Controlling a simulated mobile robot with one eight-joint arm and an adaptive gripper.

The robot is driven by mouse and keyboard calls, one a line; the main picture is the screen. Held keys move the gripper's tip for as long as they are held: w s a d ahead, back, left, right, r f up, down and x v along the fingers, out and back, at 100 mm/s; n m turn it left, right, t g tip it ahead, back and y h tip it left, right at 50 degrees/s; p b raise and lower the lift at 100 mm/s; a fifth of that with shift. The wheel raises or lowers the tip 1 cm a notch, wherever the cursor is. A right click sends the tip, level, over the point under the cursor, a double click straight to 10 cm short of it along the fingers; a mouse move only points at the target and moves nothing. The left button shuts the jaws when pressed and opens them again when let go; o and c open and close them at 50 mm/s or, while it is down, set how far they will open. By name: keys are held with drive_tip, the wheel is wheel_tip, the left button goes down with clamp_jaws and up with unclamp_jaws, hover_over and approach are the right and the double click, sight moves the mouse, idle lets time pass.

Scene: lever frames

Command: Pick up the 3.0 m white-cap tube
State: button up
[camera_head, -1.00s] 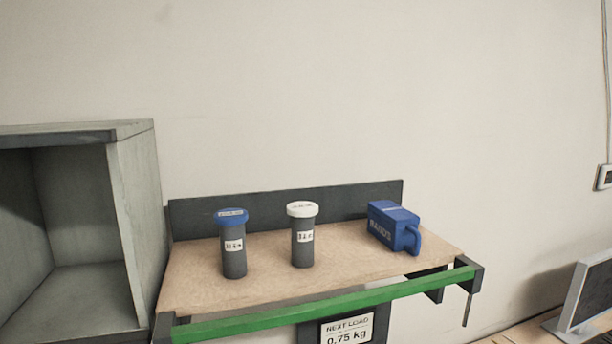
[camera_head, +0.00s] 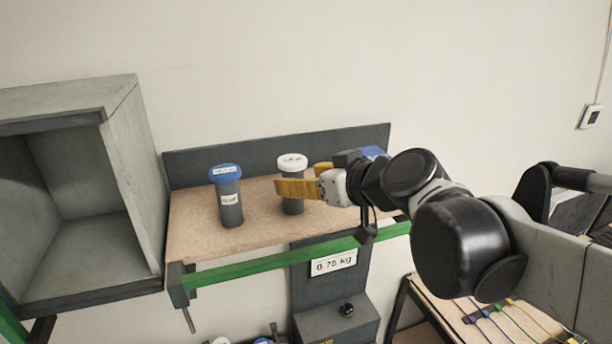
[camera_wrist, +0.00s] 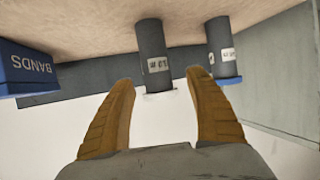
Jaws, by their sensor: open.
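The white-cap tube (camera_head: 292,163) stands upright on the wooden shelf (camera_head: 190,240), a dark grey cylinder with a white lid. In the head view my gripper (camera_head: 300,183) reaches in from the right, with its yellow fingers at the tube and partly covering its body. In the wrist view the tube (camera_wrist: 152,50) appears upside down, ahead of and between the open fingertips (camera_wrist: 162,85). Its label is only partly legible. The fingers are open, and I cannot tell whether either touches the tube.
A blue-cap tube (camera_head: 229,200) stands left of the white-cap tube. A blue BANDS box (camera_wrist: 38,70) is on the shelf's other side, mostly hidden by my arm in the head view. A green rail (camera_head: 240,268) runs along the front; a grey cabinet (camera_head: 130,150) stands left.

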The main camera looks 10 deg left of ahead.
drive_tip(key=x, duration=0.2)
drive_tip(key=p+x, duration=0.1)
drive_tip(key=x, duration=0.2)
drive_tip(key=shift+w+d, duration=0.2)
drive_tip(key=shift+d, duration=0.05)
drive_tip(key=shift+s+d, duration=0.1)
drive_tip(key=shift+s, duration=0.2)
drive_tip(key=shift+c, duration=0.6)
drive_tip(key=shift+w, duration=0.1)
clamp_jaws()
